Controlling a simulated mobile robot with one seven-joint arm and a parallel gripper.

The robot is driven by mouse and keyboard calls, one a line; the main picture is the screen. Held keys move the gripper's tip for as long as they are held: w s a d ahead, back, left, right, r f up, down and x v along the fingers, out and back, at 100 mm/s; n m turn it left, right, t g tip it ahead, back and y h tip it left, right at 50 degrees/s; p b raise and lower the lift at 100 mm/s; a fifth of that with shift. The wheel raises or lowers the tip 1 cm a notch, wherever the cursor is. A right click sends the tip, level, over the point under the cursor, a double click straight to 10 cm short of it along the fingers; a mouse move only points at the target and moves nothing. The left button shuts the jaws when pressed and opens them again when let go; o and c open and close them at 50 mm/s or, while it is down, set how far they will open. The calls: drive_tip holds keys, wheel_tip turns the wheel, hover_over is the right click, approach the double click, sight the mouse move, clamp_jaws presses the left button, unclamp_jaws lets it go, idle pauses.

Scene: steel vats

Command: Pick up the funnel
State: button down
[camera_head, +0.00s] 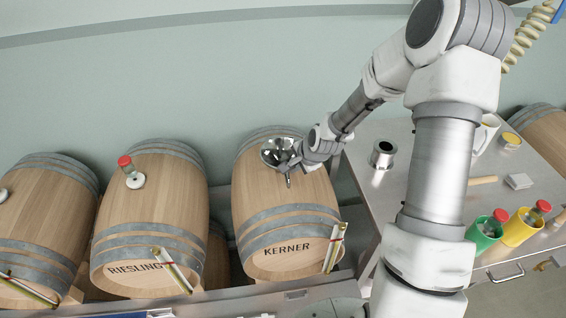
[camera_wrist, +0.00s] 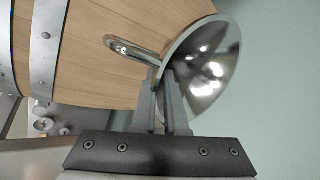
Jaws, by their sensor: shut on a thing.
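The funnel (camera_head: 277,154) is a shiny steel cone with a wide mouth and a narrow spout. In the head view it is above the top of the barrel marked KERNER (camera_head: 285,195), with its spout pointing down. My gripper (camera_head: 296,160) reaches it from the right and is shut on its side. In the wrist view the funnel (camera_wrist: 208,65) shows its bowl to the right, and a curved metal part stands out to the left. Both fingers (camera_wrist: 168,100) meet at the bowl's edge. I cannot tell whether the spout tip touches the barrel.
The RIESLING barrel (camera_head: 150,215), with a red-capped stopper (camera_head: 128,170), stands to the left. Wall space above the barrels is free.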

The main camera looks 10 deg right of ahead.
idle(0.4)
wheel_tip(320, 180, up, 9)
drive_tip(key=shift+f, duration=0.2)
drive_tip(key=shift+r, duration=0.7)
idle(1.5)
